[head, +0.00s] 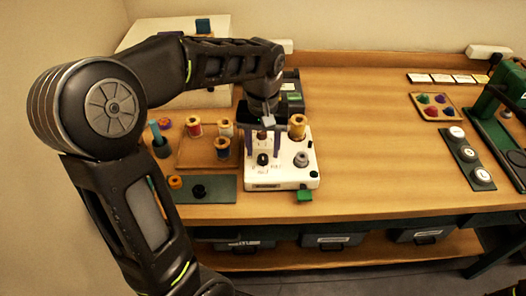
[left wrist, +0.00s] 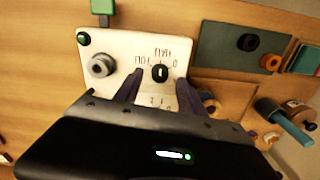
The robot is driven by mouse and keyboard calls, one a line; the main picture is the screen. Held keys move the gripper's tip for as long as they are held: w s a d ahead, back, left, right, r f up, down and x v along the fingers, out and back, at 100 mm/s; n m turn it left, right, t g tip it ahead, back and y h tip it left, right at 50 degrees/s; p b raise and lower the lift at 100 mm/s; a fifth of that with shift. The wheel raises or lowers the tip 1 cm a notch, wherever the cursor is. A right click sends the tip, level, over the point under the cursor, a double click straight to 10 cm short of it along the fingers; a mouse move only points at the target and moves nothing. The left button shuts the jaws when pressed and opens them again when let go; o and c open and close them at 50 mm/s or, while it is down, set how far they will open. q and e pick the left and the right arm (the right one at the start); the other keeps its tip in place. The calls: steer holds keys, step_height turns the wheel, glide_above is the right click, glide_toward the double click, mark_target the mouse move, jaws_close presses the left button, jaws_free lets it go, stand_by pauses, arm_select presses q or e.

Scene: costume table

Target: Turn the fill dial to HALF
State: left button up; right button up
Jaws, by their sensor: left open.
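The fill dial is a small black knob (head: 263,159) on the white machine (head: 264,186). In the left wrist view, the dial (left wrist: 160,73) has a white mark that runs roughly up and down the picture. Small printed labels stand around it, upside down and too blurred to read surely; a 0 shows to its right. My left gripper (head: 263,144) is open over the machine. In the left wrist view, my left gripper (left wrist: 160,79) has one dark finger on each side of the dial, with gaps between.
A grey knob (head: 301,160), a thread spool (head: 297,127) and a green tab (head: 305,196) are on the machine's right and front. A tray of spools (head: 195,155) stands to its left, behind a dark mat (head: 222,188). The table's middle is clear.

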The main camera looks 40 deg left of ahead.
mark_target(263, 157)
arm_select(q)
step_height(263, 157, up, 6)
steer(key=shift+f, duration=0.15)
stand_by(0.6)
